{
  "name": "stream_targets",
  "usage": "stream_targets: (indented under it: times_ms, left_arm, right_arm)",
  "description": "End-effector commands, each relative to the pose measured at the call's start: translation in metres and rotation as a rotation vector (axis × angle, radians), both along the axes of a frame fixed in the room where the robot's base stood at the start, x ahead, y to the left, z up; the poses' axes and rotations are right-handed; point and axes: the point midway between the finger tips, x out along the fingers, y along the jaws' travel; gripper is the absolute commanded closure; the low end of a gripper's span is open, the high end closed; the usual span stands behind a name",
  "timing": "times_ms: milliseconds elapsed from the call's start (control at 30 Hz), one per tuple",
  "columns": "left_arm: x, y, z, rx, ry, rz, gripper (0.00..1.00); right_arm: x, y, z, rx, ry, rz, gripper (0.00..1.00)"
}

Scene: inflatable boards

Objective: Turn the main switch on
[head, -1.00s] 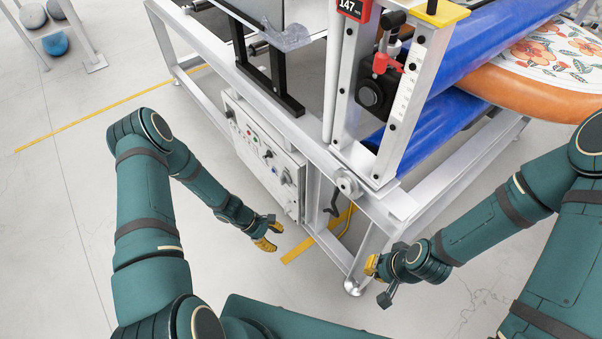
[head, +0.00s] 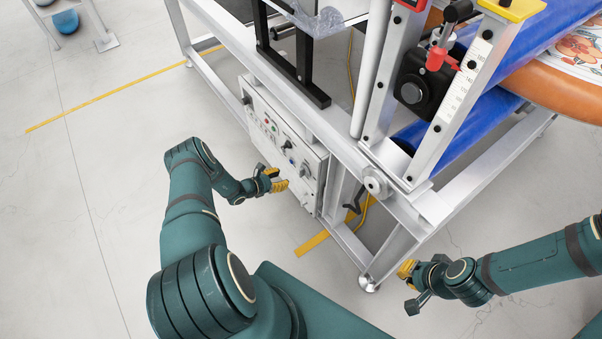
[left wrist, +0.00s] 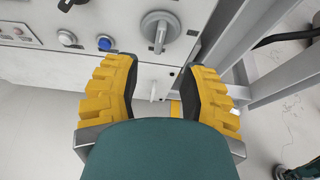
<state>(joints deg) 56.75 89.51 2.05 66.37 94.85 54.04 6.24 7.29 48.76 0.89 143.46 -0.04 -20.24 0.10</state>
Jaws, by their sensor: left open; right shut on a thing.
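The control panel (head: 284,140) is a light grey box on the side of the machine frame. A large grey rotary switch (left wrist: 160,30), seemingly the main switch, sits on it, its handle roughly upright in the left wrist view. In the head view this switch (head: 306,170) is near the panel's right end. My left gripper (head: 278,179) is open and empty in front of the panel. In the left wrist view its yellow fingers (left wrist: 160,78) straddle the space below the switch, apart from it. My right gripper (head: 408,269) is shut near the frame's corner foot; what it holds is unclear.
A blue button (left wrist: 105,43), a white button (left wrist: 66,38) and a black knob (left wrist: 68,4) sit left of the switch. A small light peg (left wrist: 153,90) shows below it. The frame leg (head: 390,255) stands right of the panel.

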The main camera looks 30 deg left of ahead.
Motion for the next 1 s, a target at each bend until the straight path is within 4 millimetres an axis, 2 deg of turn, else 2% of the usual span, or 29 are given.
stream_targets:
  times_ms: [33,300,500,700,967,1000]
  left_arm:
    - [0.010,-0.006,-0.007,0.001,-0.002,-0.004,0.58]
    - [0.054,-0.024,-0.028,0.002,-0.001,-0.005,0.58]
    - [0.077,-0.033,-0.037,0.002,0.000,-0.004,0.58]
    - [0.086,-0.036,-0.039,0.001,0.001,-0.003,0.58]
    - [0.086,-0.036,-0.039,0.001,0.001,-0.002,0.58]
    - [0.086,-0.036,-0.039,0.001,0.001,-0.002,0.65]
  right_arm:
    - [0.001,0.000,-0.006,0.000,-0.002,-0.001,1.00]
    - [0.004,-0.001,-0.022,-0.002,-0.009,-0.003,1.00]
    - [0.006,-0.001,-0.031,-0.003,-0.014,-0.004,1.00]
    - [0.007,-0.001,-0.034,-0.003,-0.016,-0.004,1.00]
    - [0.007,-0.001,-0.033,-0.003,-0.016,-0.004,1.00]
    - [0.007,-0.001,-0.033,-0.003,-0.016,-0.004,1.00]
